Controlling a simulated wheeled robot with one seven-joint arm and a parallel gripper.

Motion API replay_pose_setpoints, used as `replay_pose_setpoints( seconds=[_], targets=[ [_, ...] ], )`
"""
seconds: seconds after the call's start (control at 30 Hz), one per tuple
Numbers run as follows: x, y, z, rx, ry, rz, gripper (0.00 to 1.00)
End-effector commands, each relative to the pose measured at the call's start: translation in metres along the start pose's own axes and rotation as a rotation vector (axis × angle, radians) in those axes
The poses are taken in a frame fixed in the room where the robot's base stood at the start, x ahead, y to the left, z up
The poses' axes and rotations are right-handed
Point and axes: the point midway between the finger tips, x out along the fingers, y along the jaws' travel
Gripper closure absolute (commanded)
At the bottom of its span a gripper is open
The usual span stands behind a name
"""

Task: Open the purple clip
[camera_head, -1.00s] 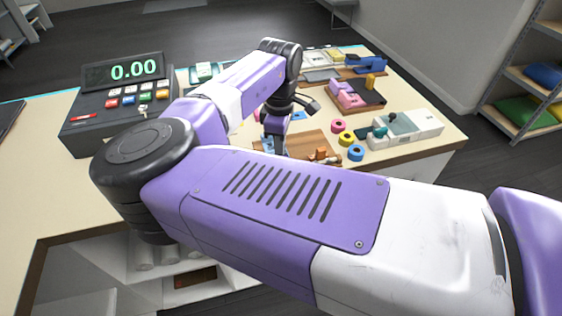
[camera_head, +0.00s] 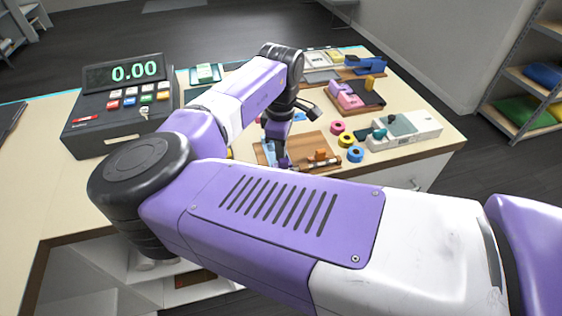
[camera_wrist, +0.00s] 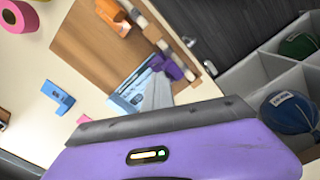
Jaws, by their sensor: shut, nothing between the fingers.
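The purple clip (camera_wrist: 168,66) sits at the edge of a brown board in the wrist view, beside a pale rod. An orange clip (camera_wrist: 113,17) is farther up the board; it also shows in the head view (camera_head: 320,156). A blue-and-white printed card (camera_wrist: 132,92) lies beside the purple clip. My gripper (camera_wrist: 157,94) is shut and empty, its grey tip just short of the purple clip. I cannot tell whether they touch. In the head view my gripper (camera_head: 281,155) is over the board's left part, and the purple clip is hard to tell from it.
The brown board (camera_wrist: 92,45) lies at the counter's front edge. A blue block-like piece (camera_wrist: 58,97) and a pink roll (camera_wrist: 17,15) lie nearby. In the head view, a cash register (camera_head: 120,100) stands left and a white device (camera_head: 405,130) stands right.

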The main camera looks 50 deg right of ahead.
Motion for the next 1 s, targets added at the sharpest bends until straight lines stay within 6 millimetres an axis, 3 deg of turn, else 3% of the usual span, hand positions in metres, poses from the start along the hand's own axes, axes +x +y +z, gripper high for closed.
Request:
replay_pose_setpoints(
  seconds=[1.0],
  targets=[
    [0.006, -0.038, 0.025, 0.002, -0.016, -0.021, 1.00]
  ],
)
